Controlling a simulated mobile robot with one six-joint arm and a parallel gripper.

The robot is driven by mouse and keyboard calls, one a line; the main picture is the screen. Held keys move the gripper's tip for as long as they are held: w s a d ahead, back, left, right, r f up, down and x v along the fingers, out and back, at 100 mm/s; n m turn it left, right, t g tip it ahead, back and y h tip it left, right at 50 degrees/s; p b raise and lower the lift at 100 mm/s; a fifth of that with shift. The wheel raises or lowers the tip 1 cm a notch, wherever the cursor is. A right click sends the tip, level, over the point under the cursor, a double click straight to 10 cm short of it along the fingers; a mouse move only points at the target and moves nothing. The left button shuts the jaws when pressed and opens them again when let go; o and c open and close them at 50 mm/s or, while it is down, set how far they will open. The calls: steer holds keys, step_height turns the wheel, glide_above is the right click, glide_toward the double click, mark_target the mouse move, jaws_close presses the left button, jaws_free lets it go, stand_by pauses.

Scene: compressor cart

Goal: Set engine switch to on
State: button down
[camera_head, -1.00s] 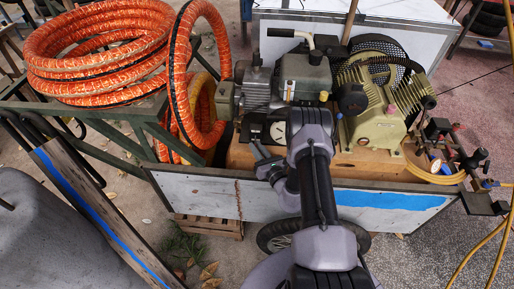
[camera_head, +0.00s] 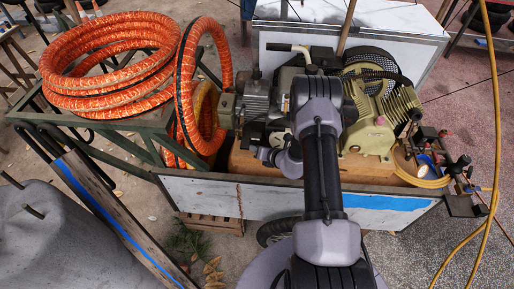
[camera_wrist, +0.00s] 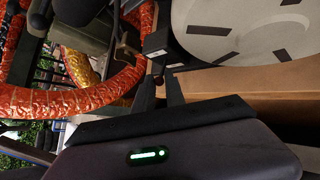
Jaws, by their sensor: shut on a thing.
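The grey engine (camera_head: 257,97) sits on the cart's wooden deck in the head view, partly hidden behind my arm. A small box with a pale face (camera_wrist: 155,43) lies just beyond the fingertips. The switch's on or off position cannot be read. In the head view the fingertips are hidden against the engine's lower front.
A pale slotted disc (camera_wrist: 245,30) stands close to the right of the fingers. An orange hose coil (camera_head: 110,62) rests left of the engine. A yellow-green compressor (camera_head: 368,125) stands to the right. The cart's white front panel (camera_head: 225,196) runs below my arm.

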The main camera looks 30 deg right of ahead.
steer(key=shift+w+r+g+p, duration=0.15)
steer(key=shift+r+g+p, duration=0.15)
steer(key=shift+g+p, duration=0.1)
steer(key=shift+d, duration=0.1)
steer(key=c, duration=1.6)
jaws_free()
steer(key=shift+w+f, duration=0.1)
steer(key=shift+c, duration=0.2)
steer(key=p+v, duration=0.2)
steer(key=v, duration=1.5)
steer(key=shift+d+r+p, duration=0.2)
steer(key=shift+d+p, duration=0.05)
steer(key=shift+p, duration=0.15)
steer(key=shift+y, duration=0.3)
